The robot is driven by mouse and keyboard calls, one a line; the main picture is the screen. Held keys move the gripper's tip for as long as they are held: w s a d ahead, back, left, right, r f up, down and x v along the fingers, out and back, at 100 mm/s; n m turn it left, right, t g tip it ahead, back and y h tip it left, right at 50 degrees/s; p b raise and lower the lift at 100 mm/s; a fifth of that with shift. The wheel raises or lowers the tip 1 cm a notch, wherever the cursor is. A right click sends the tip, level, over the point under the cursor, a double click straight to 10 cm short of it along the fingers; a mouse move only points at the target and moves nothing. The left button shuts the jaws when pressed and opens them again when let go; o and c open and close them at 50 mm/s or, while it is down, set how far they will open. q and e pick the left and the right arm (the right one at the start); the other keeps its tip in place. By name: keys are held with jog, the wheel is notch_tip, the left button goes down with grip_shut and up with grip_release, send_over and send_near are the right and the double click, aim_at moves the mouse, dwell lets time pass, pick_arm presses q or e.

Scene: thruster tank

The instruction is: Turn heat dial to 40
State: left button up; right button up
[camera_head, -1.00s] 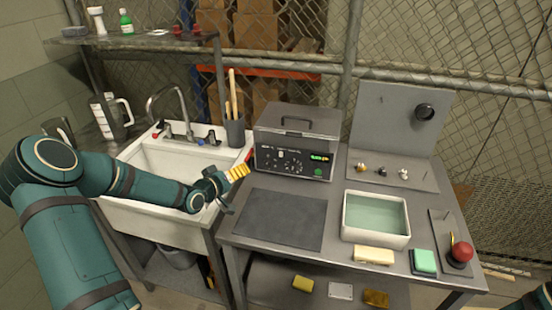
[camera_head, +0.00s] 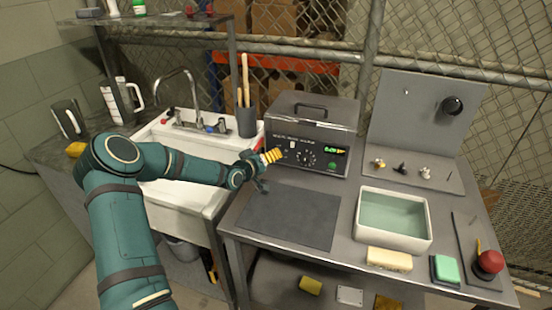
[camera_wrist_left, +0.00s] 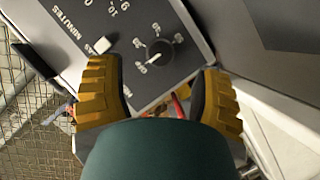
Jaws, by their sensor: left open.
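A grey tank with a lid handle (camera_head: 312,110) stands on the table, its dark control panel (camera_head: 300,153) facing forward. In the left wrist view a round black dial (camera_wrist_left: 160,52) with numbers around it sits between and beyond my fingertips. Its white mark appears to point to the lower left, near a small label. A white switch (camera_wrist_left: 102,45) is left of it, and part of a "MINUTES" scale is at the top left. My left gripper (camera_head: 272,156) is open and empty, close in front of the panel's left part. Contact with the dial is not visible. My right gripper is out of view.
A lit display (camera_head: 335,151) and green button (camera_head: 332,166) are on the panel's right. A dark mat (camera_head: 290,217) lies in front, a water basin (camera_head: 426,232) to the right. The sink (camera_head: 190,160) is left. A brush holder (camera_head: 246,122) stands close behind my gripper.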

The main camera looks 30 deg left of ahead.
pick_arm(q)
jog(key=shift+x, duration=2.2)
grip_shut()
